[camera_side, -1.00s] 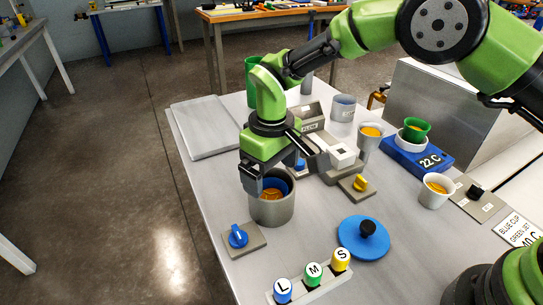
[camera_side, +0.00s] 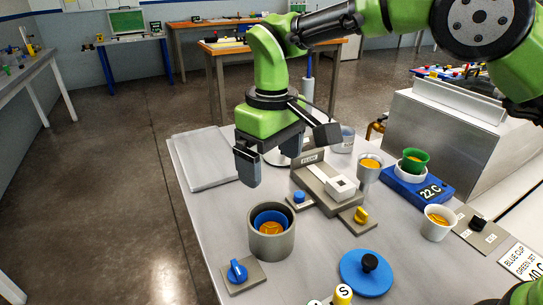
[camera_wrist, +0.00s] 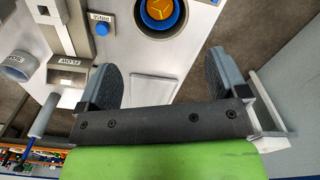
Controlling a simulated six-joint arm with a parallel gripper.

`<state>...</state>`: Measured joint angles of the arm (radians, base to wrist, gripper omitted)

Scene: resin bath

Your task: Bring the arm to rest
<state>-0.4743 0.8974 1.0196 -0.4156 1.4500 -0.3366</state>
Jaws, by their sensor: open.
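My gripper (camera_side: 268,158) is open and empty, raised above the grey table (camera_side: 210,190), behind and above the grey bath pot. Its two dark fingers also show apart in the wrist view (camera_wrist: 164,85), with nothing between them. The grey pot (camera_side: 272,246) stands on the table with a blue cup (camera_side: 289,219) inside it. The cup holds orange contents, and it also shows at the top of the wrist view (camera_wrist: 162,12). My gripper is clear of the pot and cup.
A blue lid (camera_side: 350,281) lies right of the pot, and a blue knob (camera_side: 237,271) sits in front. A flow device (camera_side: 322,185), a green cup (camera_side: 415,158), a white cup (camera_side: 437,222) and a grey box (camera_side: 440,130) stand right. A flat pale panel (camera_side: 203,160) lies left.

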